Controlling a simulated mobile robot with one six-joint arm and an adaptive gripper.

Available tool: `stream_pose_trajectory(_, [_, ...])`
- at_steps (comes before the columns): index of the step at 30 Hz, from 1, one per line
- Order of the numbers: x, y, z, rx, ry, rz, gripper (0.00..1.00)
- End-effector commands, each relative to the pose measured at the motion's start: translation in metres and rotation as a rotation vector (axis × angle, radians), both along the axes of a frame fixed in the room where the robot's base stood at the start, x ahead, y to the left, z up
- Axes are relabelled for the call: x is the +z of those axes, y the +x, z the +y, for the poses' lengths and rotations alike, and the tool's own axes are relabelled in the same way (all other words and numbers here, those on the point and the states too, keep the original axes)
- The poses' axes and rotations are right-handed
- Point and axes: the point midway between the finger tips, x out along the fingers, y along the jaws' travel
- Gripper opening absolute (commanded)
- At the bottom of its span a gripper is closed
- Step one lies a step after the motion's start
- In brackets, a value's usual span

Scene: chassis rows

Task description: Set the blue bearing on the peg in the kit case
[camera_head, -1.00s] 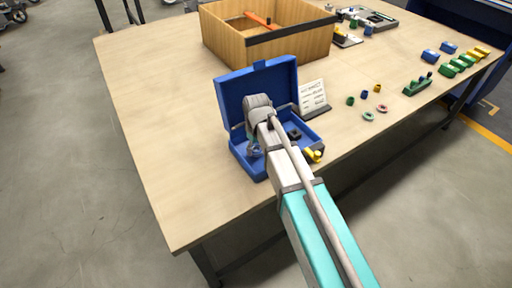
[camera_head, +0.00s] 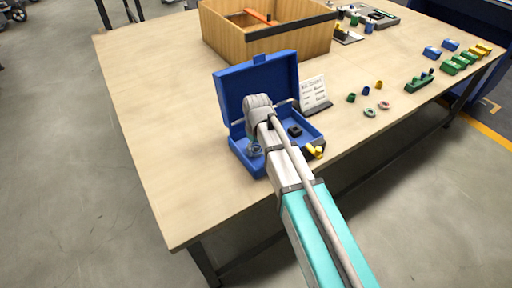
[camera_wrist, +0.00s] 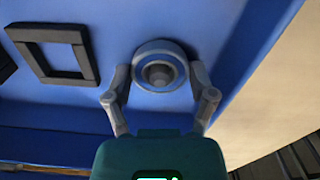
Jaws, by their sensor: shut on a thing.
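The blue kit case (camera_head: 312,128) stands open on the table with its lid (camera_head: 232,92) raised at the back. My gripper (camera_wrist: 160,78) reaches down into the left part of the case. Its two fingers are shut on the blue bearing (camera_wrist: 160,52), a grey ring with a blue band, one finger on each side. The bearing lies flat to the wrist view, over the case's blue floor. A grey round shape shows inside its bore and looks like the peg (camera_wrist: 159,73). I cannot tell how far down the bearing sits. In the head view my arm hides most of the bearing.
A black square frame (camera_wrist: 52,53) lies in the case beside the bearing. A yellow part (camera_head: 315,151) is at the case's front right. A printed card (camera_head: 313,92) stands to the right. Small coloured parts lie further right; a wooden box (camera_head: 290,46) stands behind.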

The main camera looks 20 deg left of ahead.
Motion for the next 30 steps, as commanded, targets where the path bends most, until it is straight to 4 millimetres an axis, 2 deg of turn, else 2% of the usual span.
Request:
stream_pose_trajectory(2, [-0.0028, 0.0000, -0.0001, 0.000, 0.000, 0.000, 0.19])
stream_pose_trajectory(3, [-0.0028, 0.0000, -0.0001, 0.000, 0.000, 0.000, 0.74])
stream_pose_trajectory(7, [-0.0018, 0.0001, -0.0002, 0.000, 0.000, 0.000, 0.98])
stream_pose_trajectory(30, [-0.0018, 0.0002, -0.0002, 0.000, 0.000, 0.000, 1.00])
